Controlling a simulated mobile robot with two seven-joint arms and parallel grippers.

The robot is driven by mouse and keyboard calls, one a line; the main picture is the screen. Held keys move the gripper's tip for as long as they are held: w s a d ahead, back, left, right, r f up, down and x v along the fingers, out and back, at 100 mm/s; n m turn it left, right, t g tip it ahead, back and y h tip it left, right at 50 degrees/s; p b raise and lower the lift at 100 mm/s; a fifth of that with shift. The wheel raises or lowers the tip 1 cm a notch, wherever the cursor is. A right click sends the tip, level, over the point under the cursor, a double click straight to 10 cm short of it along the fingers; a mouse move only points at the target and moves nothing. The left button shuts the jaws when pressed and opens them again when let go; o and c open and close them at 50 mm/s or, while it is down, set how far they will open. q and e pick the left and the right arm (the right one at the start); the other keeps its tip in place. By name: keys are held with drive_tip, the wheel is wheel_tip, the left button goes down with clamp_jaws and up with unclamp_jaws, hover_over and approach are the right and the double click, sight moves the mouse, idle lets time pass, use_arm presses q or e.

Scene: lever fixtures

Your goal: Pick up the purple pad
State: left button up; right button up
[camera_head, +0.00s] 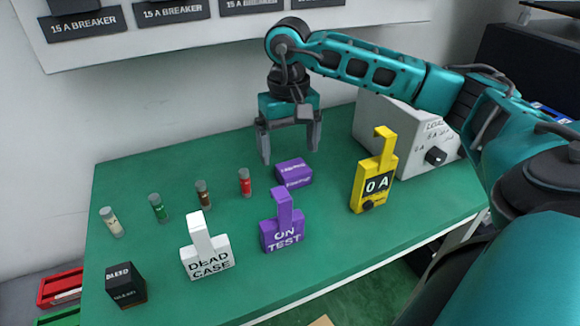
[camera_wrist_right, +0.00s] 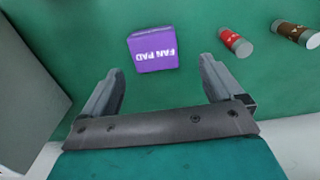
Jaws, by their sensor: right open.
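The purple pad (camera_head: 293,173) is a small purple block lying on the green table, near its middle. In the right wrist view the purple pad (camera_wrist_right: 153,50) shows white lettering reading "FAN PAD". My right gripper (camera_head: 292,152) is open and empty, pointing down above the table behind the pad. In the wrist view the right gripper (camera_wrist_right: 162,78) has its fingers spread, with the pad lying beyond the fingertips, between their lines and apart from them. My left gripper is not in view.
A purple "ON TEST" tag (camera_head: 283,225) stands in front of the pad, with a white "DEAD CASE" tag (camera_head: 206,250) to its left. A yellow "0 A" tag (camera_head: 374,175) stands right. A red vial (camera_head: 245,183) is close left. A grey box (camera_head: 405,133) stands behind right.

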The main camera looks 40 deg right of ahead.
sight(293, 168)
drive_tip(key=f, duration=0.2)
drive_tip(key=s+f, duration=0.1)
drive_tip(key=f, duration=0.1)
drive_tip(key=shift+d+f, duration=0.2)
drive_tip(key=shift+f, duration=0.6)
drive_tip(key=c, duration=1)
